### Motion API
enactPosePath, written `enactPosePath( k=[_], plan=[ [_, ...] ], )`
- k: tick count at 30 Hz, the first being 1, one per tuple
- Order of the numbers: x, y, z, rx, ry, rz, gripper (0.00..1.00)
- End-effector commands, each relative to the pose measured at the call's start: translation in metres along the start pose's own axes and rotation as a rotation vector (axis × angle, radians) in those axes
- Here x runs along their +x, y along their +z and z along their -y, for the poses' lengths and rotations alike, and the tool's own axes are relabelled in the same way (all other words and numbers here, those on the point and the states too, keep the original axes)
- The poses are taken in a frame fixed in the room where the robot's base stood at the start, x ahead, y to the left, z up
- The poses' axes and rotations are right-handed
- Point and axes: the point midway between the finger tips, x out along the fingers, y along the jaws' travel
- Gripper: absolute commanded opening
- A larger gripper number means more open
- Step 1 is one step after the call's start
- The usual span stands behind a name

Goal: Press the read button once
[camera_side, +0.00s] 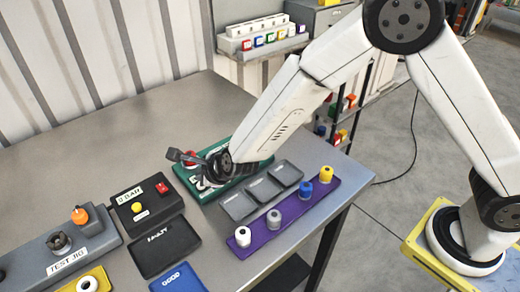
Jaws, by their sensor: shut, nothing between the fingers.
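My gripper (173,155) is dark, shut and empty, above the left end of a green box (183,178) with white markings. A red round part (190,158) of this box shows beside the fingers. My wrist and forearm hide much of the box. I cannot tell whether the fingers touch anything. A black box (130,223) labelled "2 BAR" stands to the left, with a yellow knob (137,207) and a red part (162,188) on top. No label reading "read" is legible, so I cannot tell which part is the read button.
A grey test jig (67,263) with an orange-topped part (80,215) is at left. Black "FAULTY" (165,247) and blue "GOOD" (178,279) trays lie in front. Grey trays (264,190) and a purple rack (270,236) with several spools are right. The table's back left is clear.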

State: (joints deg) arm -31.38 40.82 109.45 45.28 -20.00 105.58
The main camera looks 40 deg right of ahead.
Motion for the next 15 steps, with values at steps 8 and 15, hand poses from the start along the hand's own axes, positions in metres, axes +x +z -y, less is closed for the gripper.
enactPosePath(
  k=[8, 15],
  plan=[
    [0.0034, -0.0026, -0.0026, 0.001, 0.001, -0.001, 0.00],
    [0.0060, -0.0042, -0.0045, 0.000, 0.000, 0.000, 0.00]
  ],
)
